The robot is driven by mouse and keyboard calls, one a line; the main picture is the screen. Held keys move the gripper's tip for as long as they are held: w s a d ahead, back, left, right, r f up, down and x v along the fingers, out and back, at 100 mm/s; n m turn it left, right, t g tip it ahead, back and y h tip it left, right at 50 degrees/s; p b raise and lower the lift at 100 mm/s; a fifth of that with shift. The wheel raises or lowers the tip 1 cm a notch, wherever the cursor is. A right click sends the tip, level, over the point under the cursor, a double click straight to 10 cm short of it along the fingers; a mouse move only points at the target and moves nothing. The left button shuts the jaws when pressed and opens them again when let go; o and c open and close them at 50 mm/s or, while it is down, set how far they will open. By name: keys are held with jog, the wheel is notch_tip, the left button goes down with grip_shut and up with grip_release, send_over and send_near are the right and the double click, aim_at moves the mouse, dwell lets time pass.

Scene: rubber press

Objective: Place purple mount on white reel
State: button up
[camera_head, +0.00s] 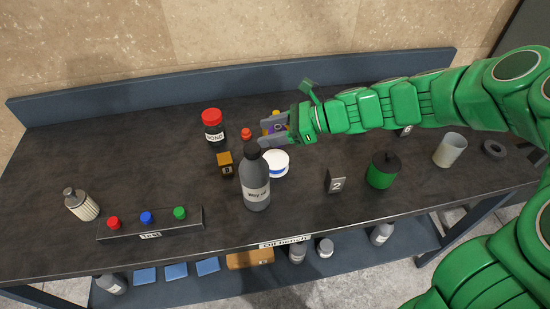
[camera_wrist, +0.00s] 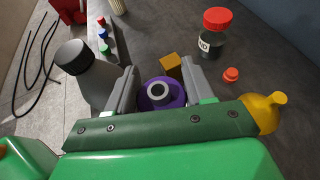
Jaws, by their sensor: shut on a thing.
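The purple mount (camera_wrist: 175,100) is between the two fingers of my gripper (camera_wrist: 160,88) in the wrist view, with a grey-white ring on its top. My gripper is shut on it. In the head view my gripper (camera_head: 266,132) is above the table's middle, and a bit of purple shows between its fingers. The white reel (camera_head: 275,164) stands on the table just below my gripper in the picture, partly hidden by a grey bottle. I cannot make out the reel in the wrist view.
The grey bottle (camera_head: 256,190) with a black cap stands close in front of the reel. A red-capped jar (camera_head: 212,127), a small orange-brown block (camera_head: 225,163) and a red piece (camera_head: 246,133) stand to the left. A yellow object (camera_wrist: 264,112) is beside my gripper. A number 2 sign (camera_head: 336,181) stands right.

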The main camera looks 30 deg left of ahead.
aim_at(272, 167)
jog(key=shift+f, duration=5.1)
jog(key=shift+f, duration=0.1)
jog(key=o, duration=1.1)
jog(key=shift+o, duration=0.2)
jog(key=v, duration=1.2)
jog(key=shift+r, duration=0.2)
